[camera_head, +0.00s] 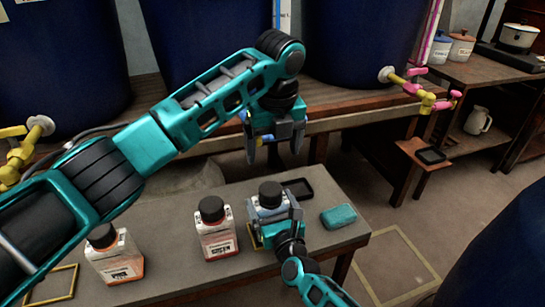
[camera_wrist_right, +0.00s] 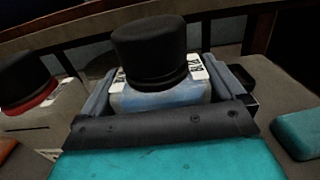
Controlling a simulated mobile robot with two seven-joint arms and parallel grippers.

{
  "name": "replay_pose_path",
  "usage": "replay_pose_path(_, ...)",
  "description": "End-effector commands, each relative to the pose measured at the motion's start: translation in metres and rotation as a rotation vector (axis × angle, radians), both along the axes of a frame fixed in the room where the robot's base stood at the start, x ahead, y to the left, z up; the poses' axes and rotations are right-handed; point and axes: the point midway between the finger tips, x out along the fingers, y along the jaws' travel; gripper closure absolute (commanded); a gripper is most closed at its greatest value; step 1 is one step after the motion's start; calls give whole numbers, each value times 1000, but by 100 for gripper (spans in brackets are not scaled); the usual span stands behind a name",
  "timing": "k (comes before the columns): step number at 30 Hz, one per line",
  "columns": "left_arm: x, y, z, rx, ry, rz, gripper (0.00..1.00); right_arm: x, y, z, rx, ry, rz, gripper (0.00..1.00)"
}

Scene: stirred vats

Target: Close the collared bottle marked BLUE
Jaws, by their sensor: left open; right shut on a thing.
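The collared bottle with blue contents (camera_head: 268,211) stands on the low table. A black cap (camera_head: 270,193) sits on its neck; I cannot tell how tightly. In the right wrist view the bottle (camera_wrist_right: 160,98) shows a white label, partly hidden, and the cap (camera_wrist_right: 150,52) stands above it. My right gripper (camera_head: 273,217) is shut on the bottle's body, one finger on each side. My left gripper (camera_head: 275,152) is open and empty, above and a little behind the cap, pointing down.
A red bottle (camera_head: 216,232) and an orange bottle (camera_head: 115,256), both black-capped, stand to the left. A teal block (camera_head: 339,216) and a black tray (camera_head: 299,188) lie near the blue bottle. Large dark blue vats (camera_head: 225,45) and a wooden ledge (camera_head: 345,112) are behind.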

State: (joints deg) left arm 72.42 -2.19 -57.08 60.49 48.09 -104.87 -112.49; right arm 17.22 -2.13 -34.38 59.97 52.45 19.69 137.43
Motion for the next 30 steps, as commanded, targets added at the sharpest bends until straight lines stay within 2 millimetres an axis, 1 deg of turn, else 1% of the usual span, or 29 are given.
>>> replay_pose_path(8, 0, 0, 2, -1, 0, 0, 14, 0, -1, 0, -1, 0, -1, 59)
replay_pose_path(9, 0, 0, 1, 0, 0, 0, 14, 0, -1, 0, -1, 0, -1, 2)
replay_pose_path(10, 0, 0, 1, 0, 0, 0, 14, 0, -1, 0, -1, 0, -1, 0)
replay_pose_path(17, 0, 0, 2, 0, 0, 0, 14, -1, -1, 0, -1, 0, -1, 0)
replay_pose_path(20, 0, 0, 4, 0, 0, 0, 14, -6, -2, 1, 0, 0, -1, 0)
replay_pose_path(23, 0, 0, 9, 0, 0, 0, 14, -18, -6, 1, -1, 2, -1, 0)
replay_pose_path(26, 0, 0, 16, 0, 0, 0, 14, -37, -13, 1, -1, 3, -1, 0)
replay_pose_path(30, 0, 0, 23, 0, 0, 0, 14, -68, -23, 1, -1, 4, 0, 0)
